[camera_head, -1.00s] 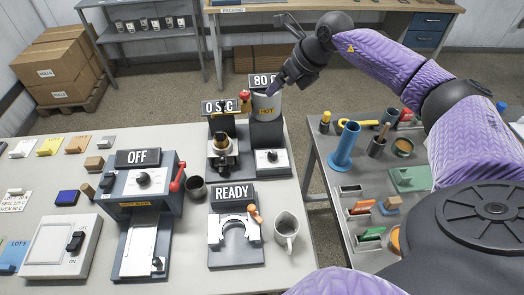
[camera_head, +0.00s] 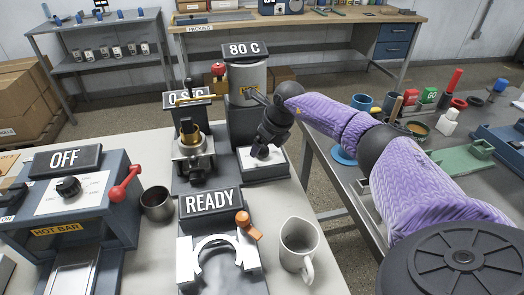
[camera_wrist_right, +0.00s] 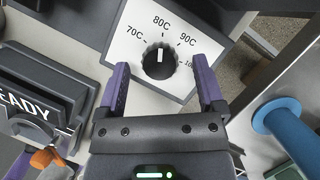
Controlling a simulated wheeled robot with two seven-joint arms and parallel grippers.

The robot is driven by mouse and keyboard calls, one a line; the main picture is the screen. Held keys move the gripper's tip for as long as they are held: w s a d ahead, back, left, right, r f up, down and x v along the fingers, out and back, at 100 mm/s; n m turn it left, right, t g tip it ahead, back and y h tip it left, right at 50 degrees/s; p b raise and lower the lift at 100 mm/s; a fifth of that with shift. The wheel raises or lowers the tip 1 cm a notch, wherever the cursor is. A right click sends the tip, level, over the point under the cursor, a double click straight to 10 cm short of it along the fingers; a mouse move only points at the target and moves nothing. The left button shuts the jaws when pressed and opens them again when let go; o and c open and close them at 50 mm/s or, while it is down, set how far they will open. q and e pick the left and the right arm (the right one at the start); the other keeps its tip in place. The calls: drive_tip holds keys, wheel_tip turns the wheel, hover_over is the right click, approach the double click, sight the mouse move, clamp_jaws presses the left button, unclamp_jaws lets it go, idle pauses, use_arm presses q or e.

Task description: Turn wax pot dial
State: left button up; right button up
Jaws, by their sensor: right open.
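The wax pot (camera_head: 247,84) stands at the back of the table, a grey cylinder on a dark base under a sign reading 80 C. Its white dial plate (camera_head: 270,163) is at the base front, partly hidden by my right gripper (camera_head: 262,150). In the right wrist view the dark dial (camera_wrist_right: 159,62) shows clearly, its white mark pointing at 80C, with 70C, 90C and a partly hidden higher mark around it. My right gripper (camera_wrist_right: 161,85) is open, its two purple fingers at either side of the dial's lower part. I cannot tell whether they touch it. My left gripper is not in view.
The 0 SEC device (camera_head: 192,150) is just left. A hot bar unit (camera_head: 70,195) and dark cup (camera_head: 157,204) are farther left. A gap separates the right-hand table (camera_head: 350,205).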

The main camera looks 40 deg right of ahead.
drive_tip(key=shift+w+f, duration=0.15)
drive_tip(key=shift+f, duration=0.35)
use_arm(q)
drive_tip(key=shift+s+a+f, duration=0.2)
use_arm(e)
clamp_jaws()
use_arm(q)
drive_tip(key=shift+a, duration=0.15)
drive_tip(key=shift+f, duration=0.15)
